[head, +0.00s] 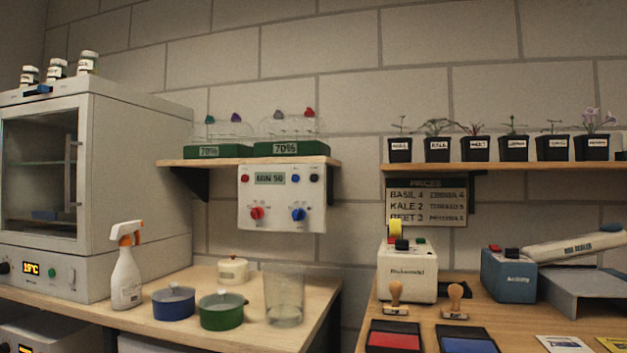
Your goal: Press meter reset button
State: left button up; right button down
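A white meter box (282,197) is mounted on the wall under the left shelf. Lower down are a red knob (257,213) and a blue knob (298,214). The button labels are too small to read, so I cannot tell which one is reset. Neither of my grippers is in view.
Below the meter, the left bench (215,335) holds a spray bottle (126,270), a blue pot (173,303), a green pot (221,311) and a clear beaker (283,297). A left shelf (330,160) juts out above. A label printer (407,272) stands right.

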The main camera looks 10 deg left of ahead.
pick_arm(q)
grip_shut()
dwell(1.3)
